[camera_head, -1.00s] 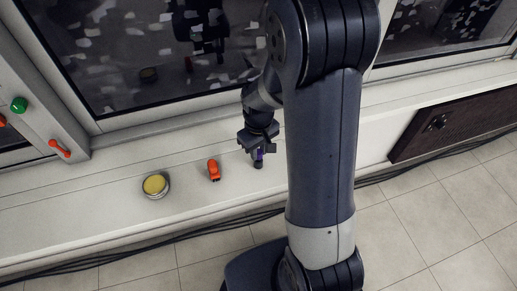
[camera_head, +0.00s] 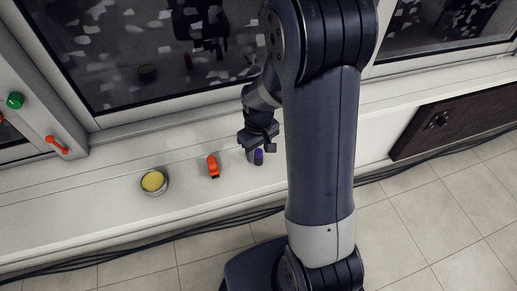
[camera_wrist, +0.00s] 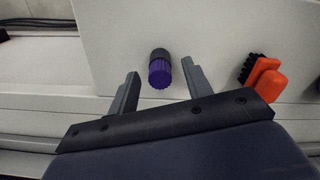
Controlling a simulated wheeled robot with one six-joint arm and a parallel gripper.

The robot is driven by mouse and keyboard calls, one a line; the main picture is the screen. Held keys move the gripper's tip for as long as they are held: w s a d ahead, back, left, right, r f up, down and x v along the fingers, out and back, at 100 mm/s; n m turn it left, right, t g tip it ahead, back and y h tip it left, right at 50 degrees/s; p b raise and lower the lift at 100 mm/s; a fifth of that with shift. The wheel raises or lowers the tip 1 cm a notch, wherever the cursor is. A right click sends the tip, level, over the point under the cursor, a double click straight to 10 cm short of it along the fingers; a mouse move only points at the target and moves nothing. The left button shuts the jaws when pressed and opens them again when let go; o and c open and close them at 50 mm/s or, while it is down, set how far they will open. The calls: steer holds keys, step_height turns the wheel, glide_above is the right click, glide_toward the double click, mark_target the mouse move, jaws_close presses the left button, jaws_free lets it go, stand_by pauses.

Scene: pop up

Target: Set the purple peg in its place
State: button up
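The purple peg (camera_head: 258,157) is on the white sill, just below my gripper in the head view. In the wrist view the peg (camera_wrist: 160,70) has a purple ribbed end and a dark end; it appears between the fingertips with a gap on each side. It may be lying on its side; I cannot tell for certain. My gripper (camera_head: 257,146) is open and empty, and its two spread fingers (camera_wrist: 160,82) show in the wrist view. Which spot is the peg's place is not clear.
An orange piece with a dark part (camera_head: 213,167) lies left of the peg; it also shows in the wrist view (camera_wrist: 266,80). A round yellow-topped thing (camera_head: 153,182) stands farther left. A green knob (camera_head: 15,101) and an orange-red handle (camera_head: 57,145) are on the frame at far left.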

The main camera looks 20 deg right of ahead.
step_height(320, 180, up, 11)
steer(key=p, duration=0.2)
stand_by(0.5)
steer(key=shift+f, duration=0.15)
step_height(320, 180, down, 11)
steer(key=shift+r+b, duration=0.2)
steer(key=shift+b, duration=0.65)
steer(key=shift+r+p, duration=0.3)
steer(key=shift+r, duration=0.25)
steer(key=shift+f, duration=0.1)
